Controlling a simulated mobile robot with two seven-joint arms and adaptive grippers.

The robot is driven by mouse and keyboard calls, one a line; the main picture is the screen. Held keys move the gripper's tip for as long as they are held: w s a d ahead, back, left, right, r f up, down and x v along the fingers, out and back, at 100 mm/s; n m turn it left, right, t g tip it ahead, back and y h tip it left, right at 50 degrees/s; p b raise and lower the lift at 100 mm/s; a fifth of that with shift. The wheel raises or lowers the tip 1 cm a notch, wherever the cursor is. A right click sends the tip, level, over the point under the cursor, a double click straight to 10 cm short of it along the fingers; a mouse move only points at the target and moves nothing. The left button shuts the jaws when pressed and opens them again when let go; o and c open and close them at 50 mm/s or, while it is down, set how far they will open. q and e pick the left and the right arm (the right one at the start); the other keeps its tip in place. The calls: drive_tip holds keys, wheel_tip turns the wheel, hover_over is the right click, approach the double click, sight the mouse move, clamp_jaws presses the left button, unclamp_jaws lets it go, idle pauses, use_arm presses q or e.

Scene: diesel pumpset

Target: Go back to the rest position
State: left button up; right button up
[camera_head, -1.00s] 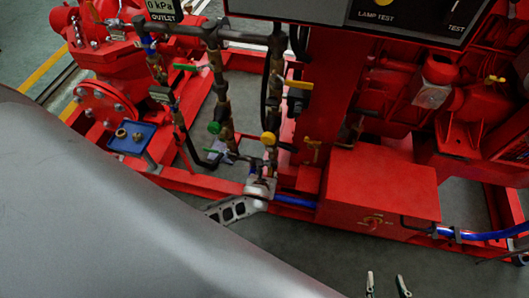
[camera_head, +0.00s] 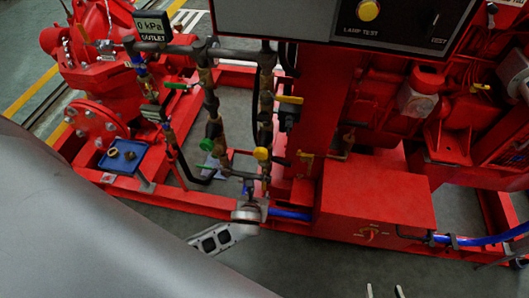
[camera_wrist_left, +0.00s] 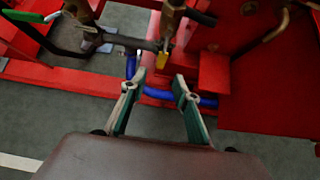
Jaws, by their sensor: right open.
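My left gripper (camera_head: 248,212) reaches in from the left over the pumpset's front rail, partly hidden by my own arm. In the left wrist view my left gripper (camera_wrist_left: 157,86) has its two green-padded fingers apart with nothing held between them. The blue hose (camera_wrist_left: 208,101) and a yellow valve handle (camera_wrist_left: 161,60) lie beyond its tips. My right gripper (camera_head: 384,291) shows only as two separated fingertips at the bottom edge, over the floor. It is open and empty; the rest of it is out of view.
The red pumpset frame carries pipes with a green valve handle (camera_head: 207,144) and yellow one (camera_head: 261,154), a red box (camera_head: 377,195), a blue tray (camera_head: 123,156) and a control panel (camera_head: 400,22). Grey floor (camera_head: 310,262) in front is clear.

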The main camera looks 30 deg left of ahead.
use_arm(q)
drive_tip(key=s+a+r+n+g+y, duration=0.1)
drive_tip(key=s+a+r+n, duration=0.3)
drive_tip(key=s+r+n, duration=0.35)
drive_tip(key=s+a+r+n+g, duration=0.1)
drive_tip(key=s+a+r+n, duration=0.3)
drive_tip(key=s+r+n, duration=0.35)
drive_tip(key=s+a+r+n+g+y, duration=0.1)
drive_tip(key=s+a+r+n+g, duration=0.1)
drive_tip(key=s+a+r+n, duration=0.55)
drive_tip(key=w+d+f+n+t+h+p, duration=0.1)
drive_tip(key=w+d+n+t+h+p, duration=0.1)
drive_tip(key=d, duration=0.8)
drive_tip(key=w+d+f+n+t+h+p, duration=0.1)
drive_tip(key=d+n+t+h+p, duration=0.3)
drive_tip(key=d, duration=0.5)
drive_tip(key=w+h+p, duration=0.1)
drive_tip(key=p, duration=0.1)
drive_tip(key=shift+d+p, duration=0.4)
use_arm(e)
drive_tip(key=shift+m, duration=0.4)
drive_tip(key=r, duration=0.3)
drive_tip(key=s+a+r, duration=0.1)
drive_tip(key=shift+s+r, duration=0.1)
drive_tip(key=shift+r, duration=0.3)
use_arm(q)
drive_tip(key=shift+w, duration=0.15)
use_arm(e)
drive_tip(key=shift+w+r, duration=0.3)
drive_tip(key=shift+r, duration=0.1)
